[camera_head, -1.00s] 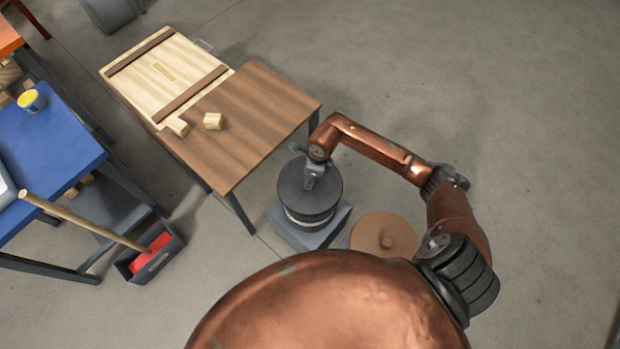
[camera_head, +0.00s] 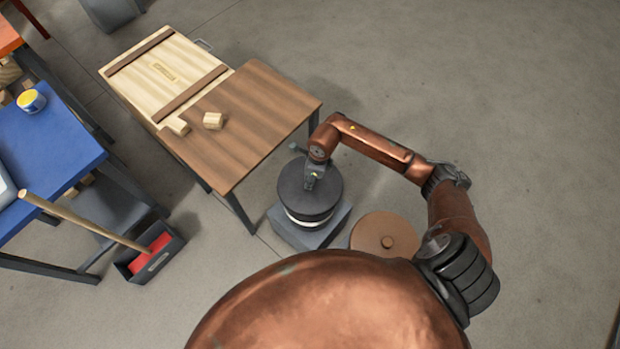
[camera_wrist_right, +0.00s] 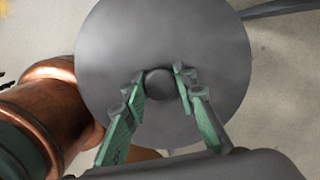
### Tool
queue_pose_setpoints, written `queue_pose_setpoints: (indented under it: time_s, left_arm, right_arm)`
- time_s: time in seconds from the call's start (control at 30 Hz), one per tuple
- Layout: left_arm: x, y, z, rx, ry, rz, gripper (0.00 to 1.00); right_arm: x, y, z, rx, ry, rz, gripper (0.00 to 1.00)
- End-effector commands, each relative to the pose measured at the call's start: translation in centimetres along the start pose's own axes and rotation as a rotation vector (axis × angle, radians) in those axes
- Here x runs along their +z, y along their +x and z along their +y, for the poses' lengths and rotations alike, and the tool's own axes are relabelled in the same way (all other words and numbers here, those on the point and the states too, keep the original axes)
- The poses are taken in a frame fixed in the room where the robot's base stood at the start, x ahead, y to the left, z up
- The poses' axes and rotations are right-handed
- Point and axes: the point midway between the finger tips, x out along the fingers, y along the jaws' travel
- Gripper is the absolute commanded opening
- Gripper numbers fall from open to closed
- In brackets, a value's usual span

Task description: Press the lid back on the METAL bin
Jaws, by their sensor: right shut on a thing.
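The dark grey round lid (camera_head: 309,187) is level over the metal bin, whose visible part shows as a pale band (camera_head: 306,219) under the lid's near edge. I cannot tell whether the lid is fully seated. My right gripper (camera_head: 311,174) is above the lid's middle. In the right wrist view the lid (camera_wrist_right: 215,55) fills the centre, and my right gripper (camera_wrist_right: 160,82) has its green fingers on both sides of the round knob (camera_wrist_right: 160,84), shut on it. The lid hides most of the bin. My left gripper is not in view.
The bin stands on a grey square base (camera_head: 338,222). A brown round lid with a knob (camera_head: 386,243) is close on its right. A wooden table (camera_head: 255,110) with a crate panel (camera_head: 165,70) stands behind left. A blue bench (camera_head: 45,140) is at left. Floor to the right is clear.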

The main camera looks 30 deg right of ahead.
Motion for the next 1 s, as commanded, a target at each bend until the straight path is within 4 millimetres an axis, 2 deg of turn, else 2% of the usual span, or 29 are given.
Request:
queue_pose_setpoints:
  time_s: [0.4,0.43,0.7,0.9,1.0]
  left_arm:
    - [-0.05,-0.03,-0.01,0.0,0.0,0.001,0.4]
    - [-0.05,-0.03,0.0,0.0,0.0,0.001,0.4]
    - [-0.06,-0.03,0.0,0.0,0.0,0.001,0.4]
    - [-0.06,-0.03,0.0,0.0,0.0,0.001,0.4]
    - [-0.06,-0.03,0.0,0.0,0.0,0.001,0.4]
  right_arm:
    - [0.09,0.03,-0.01,0.0,0.0,-0.001,0.0]
    - [0.09,0.03,-0.01,0.0,0.0,-0.001,0.27]
    - [0.07,0.04,0.0,0.0,0.0,-0.001,0.46]
    - [0.06,0.05,0.0,0.0,0.0,-0.001,0.46]
    - [0.03,0.08,0.01,0.0,0.0,0.0,0.53]
